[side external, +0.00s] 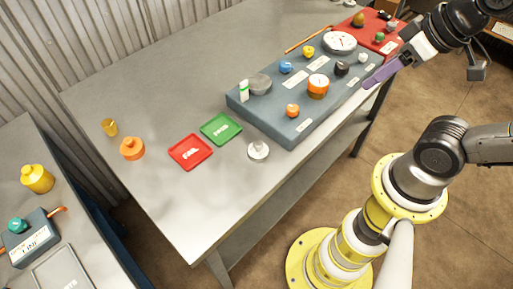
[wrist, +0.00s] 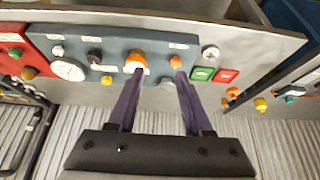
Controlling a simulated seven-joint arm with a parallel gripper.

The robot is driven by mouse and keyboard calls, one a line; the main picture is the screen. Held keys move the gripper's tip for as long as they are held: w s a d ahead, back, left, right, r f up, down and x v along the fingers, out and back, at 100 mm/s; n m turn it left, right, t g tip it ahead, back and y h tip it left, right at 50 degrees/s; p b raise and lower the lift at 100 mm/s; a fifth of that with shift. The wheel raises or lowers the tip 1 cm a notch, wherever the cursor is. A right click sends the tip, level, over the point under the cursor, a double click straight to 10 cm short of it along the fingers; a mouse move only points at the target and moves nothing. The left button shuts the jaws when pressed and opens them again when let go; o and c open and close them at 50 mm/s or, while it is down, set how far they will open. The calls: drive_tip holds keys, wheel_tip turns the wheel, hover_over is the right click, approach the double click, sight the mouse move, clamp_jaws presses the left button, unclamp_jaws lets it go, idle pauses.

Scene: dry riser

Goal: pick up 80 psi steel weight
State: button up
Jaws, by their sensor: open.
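A silver steel weight with a small knob (side external: 258,150) stands on the grey table near its front edge, beside the green tray. It also shows in the wrist view (wrist: 211,52), above and to the right of the right finger. No psi marking is readable on it. My gripper (side external: 382,73) is at the right end of the blue-grey panel, well away from the weight. Its two purple fingers stand apart and empty in the wrist view (wrist: 160,74), with the panel beyond their tips.
The blue-grey panel (side external: 243,111) carries knobs and gauges; a red panel (side external: 386,46) lies beyond it. A green tray (side external: 221,128) and a red tray (side external: 190,152) lie left of the weight. The table's front left is clear.

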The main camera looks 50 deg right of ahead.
idle(0.3)
drive_tip(key=o, duration=0.8)
